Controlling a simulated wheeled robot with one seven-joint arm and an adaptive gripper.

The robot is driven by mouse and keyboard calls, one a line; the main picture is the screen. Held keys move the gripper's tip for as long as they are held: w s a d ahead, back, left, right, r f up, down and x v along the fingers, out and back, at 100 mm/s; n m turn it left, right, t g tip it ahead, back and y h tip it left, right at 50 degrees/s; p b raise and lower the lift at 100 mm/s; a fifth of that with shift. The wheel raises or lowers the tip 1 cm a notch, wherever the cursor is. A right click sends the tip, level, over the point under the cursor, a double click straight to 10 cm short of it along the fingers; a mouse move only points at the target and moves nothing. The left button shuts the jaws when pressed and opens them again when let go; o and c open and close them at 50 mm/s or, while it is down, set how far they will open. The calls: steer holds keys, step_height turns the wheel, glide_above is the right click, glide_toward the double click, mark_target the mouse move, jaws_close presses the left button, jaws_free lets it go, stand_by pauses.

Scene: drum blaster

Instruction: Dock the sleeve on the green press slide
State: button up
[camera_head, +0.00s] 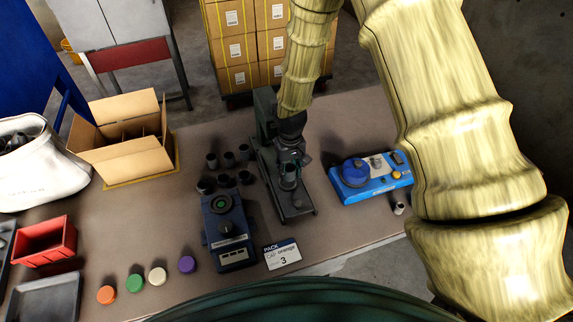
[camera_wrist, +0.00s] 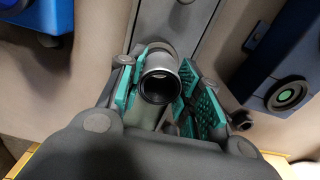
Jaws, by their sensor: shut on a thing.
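The green press (camera_head: 265,115) stands mid-table, its slide (camera_head: 297,207) running toward the front edge. My gripper (camera_head: 291,165) points down over the slide. It is shut on a grey cylindrical sleeve (camera_head: 289,184). In the wrist view the sleeve (camera_wrist: 160,86) sits upright between my gripper's teal pads (camera_wrist: 158,98), its open dark bore facing the camera. The grey slide surface (camera_wrist: 190,22) shows behind it. The sleeve's lower end is hidden, so I cannot tell whether it touches the slide. Several more dark sleeves (camera_head: 228,159) stand left of the press.
A blue unit with a green ring (camera_head: 226,235) stands left of the slide, a brighter blue unit (camera_head: 350,190) to the right. Coloured caps (camera_head: 132,282), a red bin (camera_head: 45,243) and a carton (camera_head: 125,160) lie left. A small cylinder (camera_head: 399,208) stands right.

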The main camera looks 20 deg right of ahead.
mark_target(288, 174)
steer(key=shift+f, duration=0.5)
steer(key=w+f, duration=0.1)
steer(key=f, duration=0.1)
steer(key=w+f+b, duration=0.1)
steer(key=shift+w+a+f+b, duration=0.1)
steer(key=shift+w+f+b, duration=0.05)
steer(key=shift+f+b, duration=0.2)
steer(key=shift+s, duration=0.3)
steer(key=shift+s+r, duration=0.25)
steer(key=shift+s, duration=0.1)
steer(key=shift+w+f, duration=0.3)
steer(key=shift+w, duration=0.1)
steer(key=shift+s+r, duration=0.2)
steer(key=shift+w+f, duration=0.1)
steer(key=shift+f, duration=0.6)
